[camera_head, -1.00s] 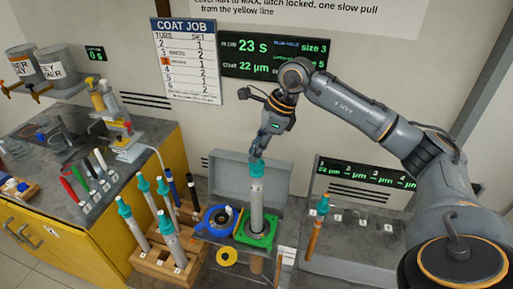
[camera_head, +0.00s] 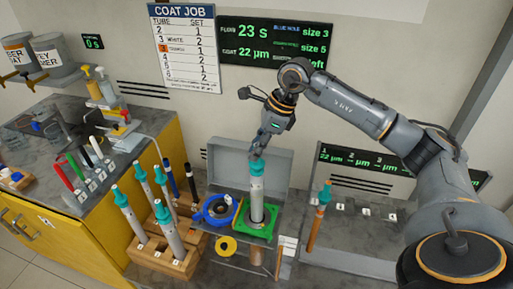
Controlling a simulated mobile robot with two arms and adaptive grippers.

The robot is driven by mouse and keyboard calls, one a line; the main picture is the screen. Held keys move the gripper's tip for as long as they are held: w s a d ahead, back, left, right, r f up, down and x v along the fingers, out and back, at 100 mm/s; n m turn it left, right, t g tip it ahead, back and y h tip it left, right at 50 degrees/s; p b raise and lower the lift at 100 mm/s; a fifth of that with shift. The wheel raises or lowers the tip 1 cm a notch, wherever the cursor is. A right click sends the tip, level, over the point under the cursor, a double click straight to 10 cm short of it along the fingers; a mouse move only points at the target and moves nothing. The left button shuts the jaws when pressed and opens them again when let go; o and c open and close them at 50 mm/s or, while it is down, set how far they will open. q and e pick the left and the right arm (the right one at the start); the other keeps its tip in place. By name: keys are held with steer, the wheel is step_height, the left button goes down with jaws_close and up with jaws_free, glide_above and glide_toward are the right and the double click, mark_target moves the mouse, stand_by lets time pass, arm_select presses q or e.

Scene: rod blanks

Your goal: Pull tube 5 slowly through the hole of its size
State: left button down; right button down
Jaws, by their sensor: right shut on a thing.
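My right gripper (camera_head: 257,155) points down and is shut on the teal top of a grey tube (camera_head: 257,192). The tube stands upright in the hole of the green ring (camera_head: 241,229), with its lower part hidden below. The tube's number is too small to read. The blue ring (camera_head: 207,219) lies just left of the green one. The wall display (camera_head: 274,42) reads blue hole size 3, and a second line reads size 5. My left gripper is not in view.
A wooden rack (camera_head: 166,268) at front left holds several teal-topped tubes. An orange tube (camera_head: 317,222) with a teal top stands upright at right. A grey tray (camera_head: 355,225) with numbered places is at right. A yellow disc (camera_head: 226,246) sits at the front edge.

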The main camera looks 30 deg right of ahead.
mark_target(261, 162)
steer(key=shift+f, duration=0.1)
steer(key=shift+f+b, duration=3.95)
steer(key=shift+f, duration=1)
steer(key=shift+f+b, duration=3.4)
steer(key=shift+f, duration=1)
steer(key=shift+r, duration=0.15)
steer(key=shift+r+p, duration=3.7)
steer(key=shift+r, duration=1.75)
